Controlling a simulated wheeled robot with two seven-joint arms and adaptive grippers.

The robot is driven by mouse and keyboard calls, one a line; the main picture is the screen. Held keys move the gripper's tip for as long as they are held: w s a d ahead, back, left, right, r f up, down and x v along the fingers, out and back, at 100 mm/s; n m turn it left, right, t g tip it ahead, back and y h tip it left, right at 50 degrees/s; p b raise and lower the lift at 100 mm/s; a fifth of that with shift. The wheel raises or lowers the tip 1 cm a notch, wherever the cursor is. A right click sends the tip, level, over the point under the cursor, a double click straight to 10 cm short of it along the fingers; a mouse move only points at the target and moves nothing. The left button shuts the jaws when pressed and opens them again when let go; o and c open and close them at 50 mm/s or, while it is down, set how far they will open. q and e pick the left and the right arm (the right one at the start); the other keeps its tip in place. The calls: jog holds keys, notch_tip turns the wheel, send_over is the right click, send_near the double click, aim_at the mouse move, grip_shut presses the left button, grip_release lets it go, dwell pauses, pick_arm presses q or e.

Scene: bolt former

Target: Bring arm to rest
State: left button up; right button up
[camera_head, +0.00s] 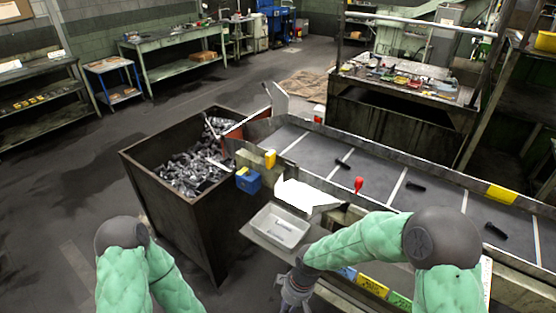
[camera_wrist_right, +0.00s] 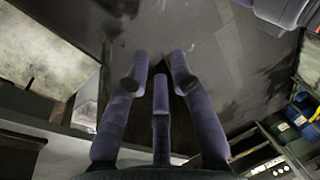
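My right arm, in a padded green sleeve, reaches across the lower right of the head view. Its gripper (camera_head: 294,292) hangs low beside the near edge of the workbench, partly cut off by the frame bottom. In the right wrist view the three purple-grey fingers of the right gripper (camera_wrist_right: 160,62) stand apart at the tips with nothing between them, over dark floor. My left arm shows only as a bent green-sleeved elbow at the lower left of the head view. Its gripper is out of view.
A white tray (camera_head: 279,228) sits on a ledge just beyond my right gripper. A dark bin (camera_head: 205,222) of metal parts stands left of it. A conveyor-like surface (camera_head: 389,182) with several dark parts stretches right. Open floor (camera_head: 60,200) lies left.

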jog(key=s+d+f+m, duration=0.3)
jog(key=s+f+m, duration=0.2)
jog(key=f, duration=0.3)
jog(key=s+d+f+m+t+y, duration=0.1)
jog(key=s+d+f+m, duration=0.3)
jog(key=s+f+m, duration=0.2)
jog(key=shift+f+m, duration=0.6)
jog(key=shift+f, duration=0.25)
jog(key=shift+d, duration=0.15)
